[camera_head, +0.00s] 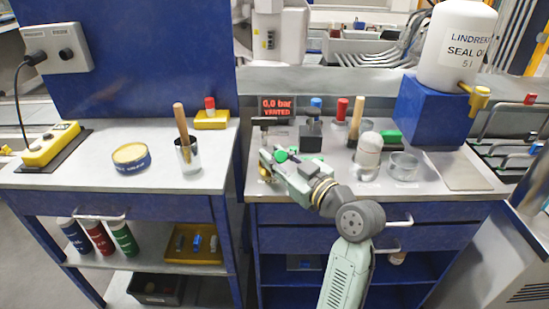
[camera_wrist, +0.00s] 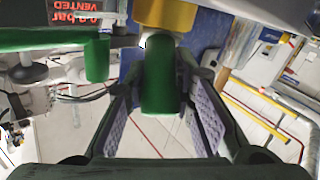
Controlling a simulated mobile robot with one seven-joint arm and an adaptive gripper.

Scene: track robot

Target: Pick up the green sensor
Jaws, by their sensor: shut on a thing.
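In the wrist view, the green sensor (camera_wrist: 160,85) is a dark green cylinder between the two pale-padded fingers of my gripper (camera_wrist: 159,72). My gripper is shut on it. A yellow-orange part (camera_wrist: 165,12) is at its far end; I cannot tell whether they are joined. In the head view, my gripper (camera_head: 267,165) is at the left front edge of the right bench, beside the display. The sensor is hard to make out there, largely hidden by the gripper and wrist.
The display (camera_head: 277,106) reads 0.0 bar, VENTED. Beside it stand a dark block with a blue-topped piece (camera_head: 316,103) and a red cylinder (camera_head: 342,110). A white-capped jar (camera_head: 368,160) and glass dish (camera_head: 404,165) stand right of my arm. A gap separates the benches.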

